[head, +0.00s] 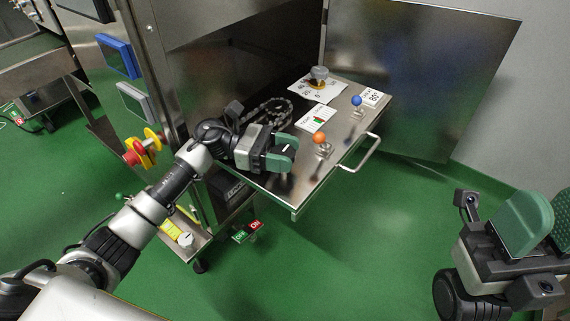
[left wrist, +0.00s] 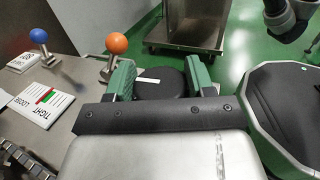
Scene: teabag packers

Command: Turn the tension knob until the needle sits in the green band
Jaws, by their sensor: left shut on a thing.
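My left gripper (head: 284,155) is shut on a black round knob (left wrist: 168,82) at the front of the steel panel (head: 273,186). In the left wrist view its green fingers (left wrist: 160,82) lie on either side of the knob, and a white mark shows on the knob. The tension card (head: 317,118) lies behind the knob; it also shows in the left wrist view (left wrist: 42,102) with TIGHT, LOOSE, a red band and a green band. I cannot make out where the needle sits. My right gripper (head: 541,222) is open and empty at the lower right, away from the panel.
An orange-ball lever (head: 320,138) stands close beside the left gripper. A blue-ball lever (head: 356,101), an 80° card (head: 373,97) and another knob (head: 318,74) on a numbered dial stand farther back. A chain (head: 270,111) lies left. A handle (head: 361,154) sticks out right.

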